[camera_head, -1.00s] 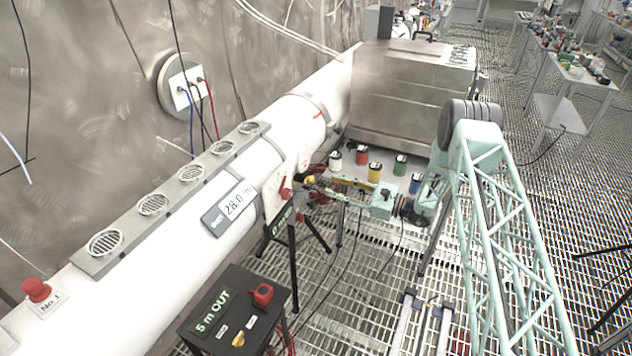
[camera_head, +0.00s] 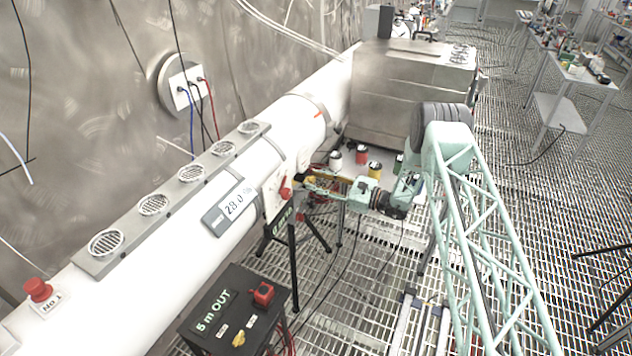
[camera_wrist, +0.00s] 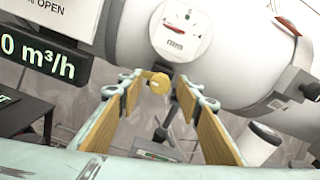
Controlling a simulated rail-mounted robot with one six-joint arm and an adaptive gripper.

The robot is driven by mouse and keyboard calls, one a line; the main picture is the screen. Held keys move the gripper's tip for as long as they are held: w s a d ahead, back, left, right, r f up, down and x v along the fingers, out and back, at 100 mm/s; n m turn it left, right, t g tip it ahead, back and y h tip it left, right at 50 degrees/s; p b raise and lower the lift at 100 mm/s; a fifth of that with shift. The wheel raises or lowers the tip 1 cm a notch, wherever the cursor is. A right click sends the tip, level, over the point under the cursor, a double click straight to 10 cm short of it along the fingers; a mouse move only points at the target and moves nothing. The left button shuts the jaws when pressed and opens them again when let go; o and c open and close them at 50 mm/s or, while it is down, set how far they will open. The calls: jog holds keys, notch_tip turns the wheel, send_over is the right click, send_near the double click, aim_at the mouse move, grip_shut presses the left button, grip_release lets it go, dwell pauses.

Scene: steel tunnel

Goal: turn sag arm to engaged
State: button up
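My gripper (camera_wrist: 160,84) is open in the wrist view, its two fingers with tan pads pointing toward the white pipe. A round brass-coloured knob (camera_wrist: 158,83) shows between the fingertips; I cannot tell whether either finger touches it. Above it, a round white dial plate (camera_wrist: 182,30) with a red pointer is on the pipe. No label shows which part is the sag arm. In the head view my gripper (camera_head: 318,186) is beside the pipe's fittings, just right of a red knob (camera_head: 285,189); its fingers are small and partly hidden there.
A green-lit display (camera_wrist: 40,57) reading m³/h stands left of the gripper. A black "5 m OUT" box (camera_head: 235,310) stands in front. Several coloured cans, including a red one (camera_head: 362,154), stand behind my arm. A steel cabinet (camera_head: 410,90) is at the back.

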jog(key=shift+c, duration=0.3)
jog(key=c, duration=0.8)
